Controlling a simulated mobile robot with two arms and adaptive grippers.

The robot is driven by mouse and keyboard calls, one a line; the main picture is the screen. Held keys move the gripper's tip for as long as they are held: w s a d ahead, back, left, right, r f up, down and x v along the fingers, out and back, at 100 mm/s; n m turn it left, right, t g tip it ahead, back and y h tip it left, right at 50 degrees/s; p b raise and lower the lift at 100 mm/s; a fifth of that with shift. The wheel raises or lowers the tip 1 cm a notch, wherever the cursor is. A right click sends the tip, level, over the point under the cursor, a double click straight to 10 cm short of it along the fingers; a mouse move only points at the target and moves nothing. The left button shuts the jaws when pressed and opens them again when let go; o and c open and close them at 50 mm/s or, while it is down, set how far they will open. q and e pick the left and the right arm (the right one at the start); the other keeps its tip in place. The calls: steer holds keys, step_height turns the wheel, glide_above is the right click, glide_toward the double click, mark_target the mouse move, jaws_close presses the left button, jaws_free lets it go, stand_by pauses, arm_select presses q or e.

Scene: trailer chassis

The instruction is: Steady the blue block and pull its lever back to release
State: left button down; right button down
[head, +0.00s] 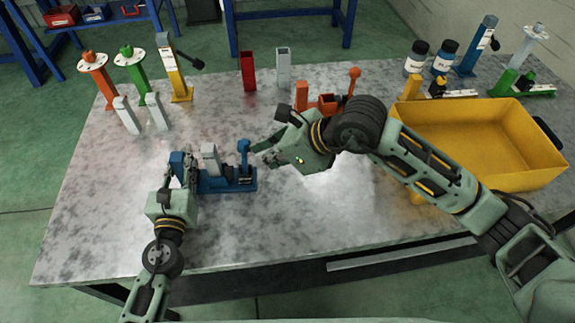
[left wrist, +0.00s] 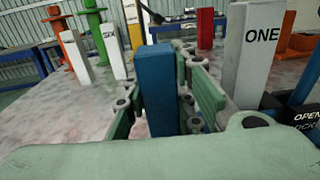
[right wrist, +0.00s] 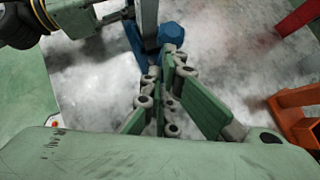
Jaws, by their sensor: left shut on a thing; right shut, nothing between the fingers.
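The blue block (head: 228,184) lies on the metal table, with a blue upright post (head: 177,160) at its left end. A grey post marked ONE (head: 210,157) stands in its middle; it also shows in the left wrist view (left wrist: 250,50). Its blue lever (head: 244,152) stands about upright at the right end, with a faceted knob (right wrist: 171,33) on top. My left gripper (head: 181,176) is shut on the blue post (left wrist: 155,90), with fingers on both sides. My right gripper (head: 258,153) is shut and empty, its fingertips close beside the lever; contact cannot be told.
An orange block with a lever (head: 325,104) stands behind my right gripper. A yellow tray (head: 480,112) fills the right side. Red (head: 248,72) and white (head: 283,68) posts stand at the back edge. Several coloured stands are at the back left. The table's front is clear.

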arm_select(q)
steer(key=shift+d, duration=0.15)
arm_select(e)
steer(key=shift+a+r, duration=0.2)
steer(key=shift+a, duration=0.25)
steer(key=shift+r, duration=0.2)
steer(key=d+f+v, duration=0.1)
steer(key=v, duration=1.2)
steer(key=shift+s+d, duration=0.3)
steer(key=shift+s, duration=0.15)
steer(key=shift+r, duration=0.1)
arm_select(q)
steer(key=c, duration=1.1)
jaws_free()
